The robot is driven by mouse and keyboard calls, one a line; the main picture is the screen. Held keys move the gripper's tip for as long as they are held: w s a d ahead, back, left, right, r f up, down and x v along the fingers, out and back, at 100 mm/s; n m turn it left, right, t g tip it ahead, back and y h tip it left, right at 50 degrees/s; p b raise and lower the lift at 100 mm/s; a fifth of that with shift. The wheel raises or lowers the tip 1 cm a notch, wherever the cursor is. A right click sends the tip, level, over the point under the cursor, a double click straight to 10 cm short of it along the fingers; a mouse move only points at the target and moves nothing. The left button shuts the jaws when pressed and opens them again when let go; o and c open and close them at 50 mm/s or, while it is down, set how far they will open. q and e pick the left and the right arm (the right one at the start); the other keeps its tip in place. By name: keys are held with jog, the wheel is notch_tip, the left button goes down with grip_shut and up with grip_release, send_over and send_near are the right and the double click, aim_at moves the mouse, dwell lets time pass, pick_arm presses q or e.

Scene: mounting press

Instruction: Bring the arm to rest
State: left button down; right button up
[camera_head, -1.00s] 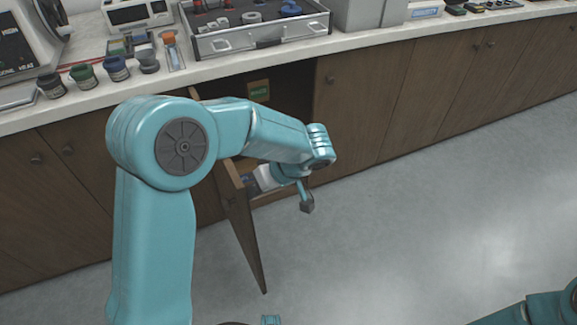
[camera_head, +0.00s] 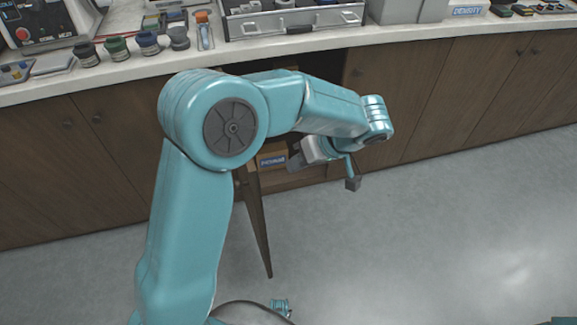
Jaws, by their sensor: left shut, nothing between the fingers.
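My left arm (camera_head: 190,230) rises from the bottom left and bends over to the right at its big round joint. My left gripper (camera_head: 353,183) hangs at its end, in front of the open cabinet (camera_head: 310,172) and above the floor. Its fingers are together with nothing held. The arm hides part of the cabinet opening. My right gripper is out of view; only a small bit of teal shows at the bottom right corner.
A cabinet door (camera_head: 257,225) stands open toward me, below and left of the gripper. A small labelled box (camera_head: 272,160) is inside the cabinet. The counter (camera_head: 310,41) carries jars, a metal case (camera_head: 295,20) and instruments. The grey floor (camera_head: 430,240) to the right is clear.

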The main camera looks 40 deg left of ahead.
pick_arm(q)
jog(key=v, duration=0.4)
jog(key=shift+w+d+r+p, duration=0.1)
jog(key=shift+d+r+p, duration=0.05)
jog(key=shift+r+p, duration=0.2)
jog(key=s+d+f+m+h, duration=0.3)
jog(key=f, duration=0.5)
jog(key=s+d+f+m+g+h, duration=0.1)
jog(key=s+d+f+m+h, duration=0.1)
jog(key=f, duration=0.5)
jog(key=s+d+f+m+h, duration=0.3)
jog(key=f, duration=0.5)
jog(key=s+d+f+m+t+h, duration=0.2)
jog(key=s+f+t+h, duration=0.1)
jog(key=s+f, duration=0.6)
notch_tip(320, 180, up, 16)
jog(key=p, duration=1.5)
jog(key=shift+s, duration=0.2)
